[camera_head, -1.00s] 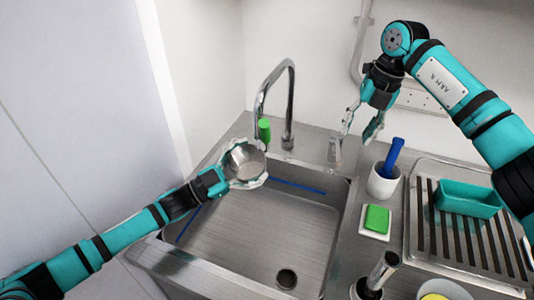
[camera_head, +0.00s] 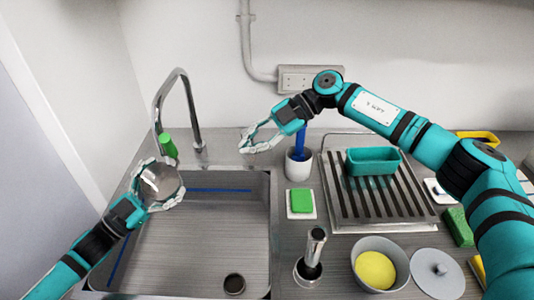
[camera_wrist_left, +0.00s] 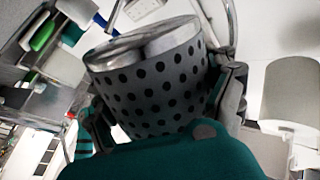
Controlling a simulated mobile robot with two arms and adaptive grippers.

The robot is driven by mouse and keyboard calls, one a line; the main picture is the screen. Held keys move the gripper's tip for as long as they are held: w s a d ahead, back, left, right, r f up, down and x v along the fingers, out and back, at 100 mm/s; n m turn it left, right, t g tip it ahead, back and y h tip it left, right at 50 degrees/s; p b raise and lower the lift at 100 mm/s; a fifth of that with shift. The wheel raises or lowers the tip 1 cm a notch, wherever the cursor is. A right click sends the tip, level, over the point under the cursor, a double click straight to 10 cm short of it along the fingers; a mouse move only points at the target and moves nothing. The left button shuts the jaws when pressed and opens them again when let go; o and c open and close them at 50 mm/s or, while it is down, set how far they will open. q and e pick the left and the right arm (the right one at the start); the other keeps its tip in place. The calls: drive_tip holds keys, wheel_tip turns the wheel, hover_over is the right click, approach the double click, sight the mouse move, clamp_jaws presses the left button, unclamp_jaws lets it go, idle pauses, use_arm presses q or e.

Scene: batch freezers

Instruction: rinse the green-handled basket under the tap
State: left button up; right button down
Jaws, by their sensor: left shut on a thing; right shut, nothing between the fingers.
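My left gripper (camera_head: 138,203) is shut on the metal basket (camera_head: 163,180), over the left back of the sink (camera_head: 205,240). The basket's round top faces up, below the spout of the curved tap (camera_head: 187,98). A green handle (camera_head: 169,146) stands up at the basket's back edge. In the left wrist view, the basket (camera_wrist_left: 155,90) shows a grey wall with dark round holes and tilts slightly. No water stream is visible. My right gripper (camera_head: 250,142) is shut and empty, right of the tap, above the sink's back edge. The basket's inside is not clear.
Right of the sink are a white cup (camera_head: 298,168) with a blue-handled tool, a green sponge (camera_head: 301,201) and a ribbed drainer (camera_head: 350,205) with a teal tray (camera_head: 373,161). In front stand a grey bowl (camera_head: 369,245) and its lid (camera_head: 437,272). The sink floor is clear.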

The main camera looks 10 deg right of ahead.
drive_tip(key=d+f+m+t, duration=0.4)
drive_tip(key=d+m+t, duration=0.3)
drive_tip(key=m, duration=1)
drive_tip(key=d+f+m+t, duration=0.5)
drive_tip(key=d+m, duration=0.4)
drive_tip(key=m, duration=0.8)
drive_tip(key=s+a+r+x, duration=0.1)
drive_tip(key=r+x, duration=0.1)
drive_tip(key=x, duration=1)
drive_tip(key=shift+a+f+t, duration=0.3)
drive_tip(key=shift+a+f, duration=0.05)
drive_tip(key=shift+a, duration=0.1)
